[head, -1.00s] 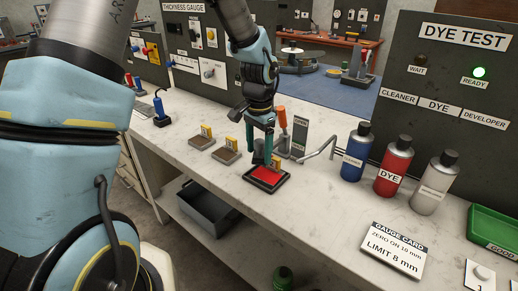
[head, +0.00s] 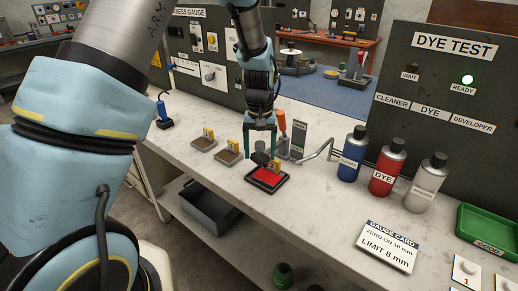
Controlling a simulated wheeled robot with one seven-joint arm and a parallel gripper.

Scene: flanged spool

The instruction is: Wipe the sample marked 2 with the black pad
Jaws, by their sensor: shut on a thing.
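My gripper (head: 261,143) points down over the bench and is shut on a small dark piece (head: 260,157) that looks like the black pad. The piece is just above or touching the far edge of a red-topped plate with a black rim (head: 267,177); I cannot tell which. A yellow tag (head: 275,165) stands at that plate's back edge, partly hidden. Two grey-brown plates, one farther left (head: 203,145) and one nearer (head: 227,157), also carry yellow tags. The marks on the tags are too small to read.
An orange-topped tool (head: 283,125) and a grey upright block (head: 299,139) stand close behind the gripper. A bent metal arm (head: 318,152) and blue, red and white bottles (head: 384,172) are to the right. A gauge card (head: 388,247) lies in front. Bench between card and plate is clear.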

